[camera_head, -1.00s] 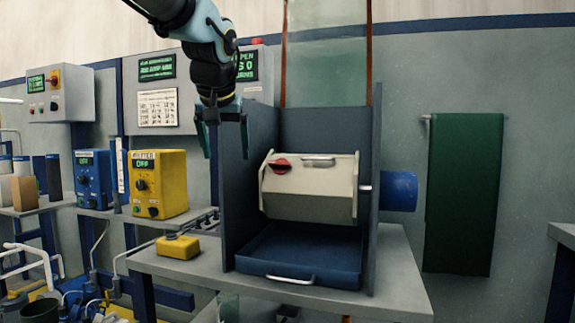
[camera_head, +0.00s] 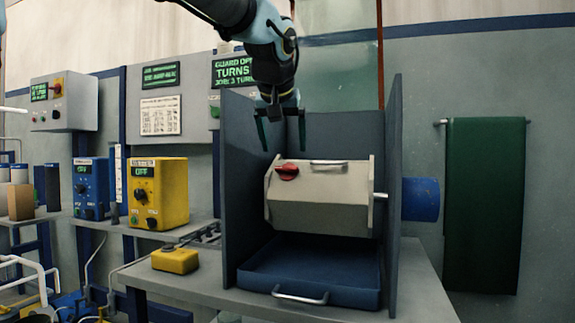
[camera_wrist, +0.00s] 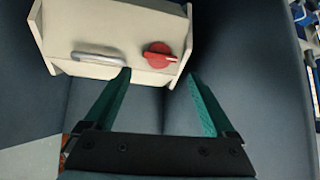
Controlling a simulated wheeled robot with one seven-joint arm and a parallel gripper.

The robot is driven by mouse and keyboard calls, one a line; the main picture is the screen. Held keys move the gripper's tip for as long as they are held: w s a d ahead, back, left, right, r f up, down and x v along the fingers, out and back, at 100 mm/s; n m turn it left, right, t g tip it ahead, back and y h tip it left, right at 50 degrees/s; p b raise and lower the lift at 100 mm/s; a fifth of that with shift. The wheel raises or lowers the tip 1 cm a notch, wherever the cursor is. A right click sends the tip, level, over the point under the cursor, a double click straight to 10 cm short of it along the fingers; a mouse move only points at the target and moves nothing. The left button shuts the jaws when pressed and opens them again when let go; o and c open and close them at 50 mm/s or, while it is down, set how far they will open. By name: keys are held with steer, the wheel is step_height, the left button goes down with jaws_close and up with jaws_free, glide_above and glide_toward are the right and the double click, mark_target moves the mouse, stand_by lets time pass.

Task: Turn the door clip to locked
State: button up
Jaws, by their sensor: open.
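The door clip is a red knob (camera_head: 287,173) at the upper left of the beige barrel's door (camera_head: 325,185). It also shows in the wrist view (camera_wrist: 158,55), where its pointed end lies toward the right. A metal handle (camera_head: 328,162) sits beside it, and shows in the wrist view too (camera_wrist: 97,57). My gripper (camera_head: 283,143) is open and empty above and around the clip's side of the barrel. In the wrist view its green fingers (camera_wrist: 160,75) point toward the barrel, with the clip between their tips in the picture, apart from it.
Dark walls (camera_head: 394,200) stand on both sides of the barrel, with a raised clear guard (camera_head: 338,60) above. A blue tray (camera_head: 310,270) lies beneath. A blue motor (camera_head: 420,199) is at right. A yellow control box (camera_head: 157,193) and a yellow pedal-like box (camera_head: 175,260) stand left.

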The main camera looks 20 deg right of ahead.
mark_target(287, 170)
steer(key=x, duration=0.7)
steer(key=shift+r, duration=0.1)
steer(key=shift+a, duration=0.1)
steer(key=c, duration=1.1)
